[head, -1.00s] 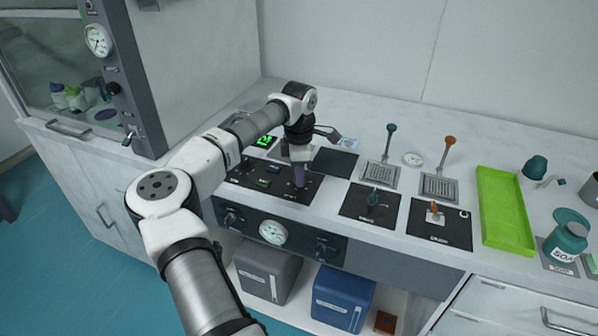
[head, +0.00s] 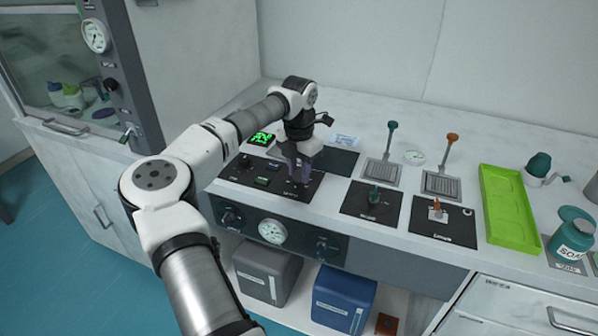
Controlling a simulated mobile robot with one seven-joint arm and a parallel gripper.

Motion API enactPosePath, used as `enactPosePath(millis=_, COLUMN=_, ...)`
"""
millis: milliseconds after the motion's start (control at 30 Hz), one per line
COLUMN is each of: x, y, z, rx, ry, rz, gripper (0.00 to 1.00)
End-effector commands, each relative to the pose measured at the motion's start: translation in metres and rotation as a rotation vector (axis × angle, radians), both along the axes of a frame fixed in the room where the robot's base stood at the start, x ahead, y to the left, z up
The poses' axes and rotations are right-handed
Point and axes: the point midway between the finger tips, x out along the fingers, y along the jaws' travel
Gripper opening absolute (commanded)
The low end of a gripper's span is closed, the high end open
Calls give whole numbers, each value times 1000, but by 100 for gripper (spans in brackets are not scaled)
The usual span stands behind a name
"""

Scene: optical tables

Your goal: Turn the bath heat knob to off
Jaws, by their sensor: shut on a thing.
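My gripper (head: 300,178) points down at the right end of a black control panel (head: 238,180) on the bench top. Its purple-grey fingers are low at the panel surface and shut on a knob there, which they mostly hide. I take this to be the bath heat knob; its label and pointer cannot be read.
A front panel below holds two dark knobs (head: 231,216) and a round gauge (head: 272,231).

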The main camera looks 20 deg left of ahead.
Motion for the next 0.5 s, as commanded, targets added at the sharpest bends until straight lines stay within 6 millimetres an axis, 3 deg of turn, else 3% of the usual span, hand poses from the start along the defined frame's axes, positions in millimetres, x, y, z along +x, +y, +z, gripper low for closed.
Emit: enactPosePath(millis=500, x=0, y=0, z=-1, rx=3, ry=0, rz=489, gripper=8)
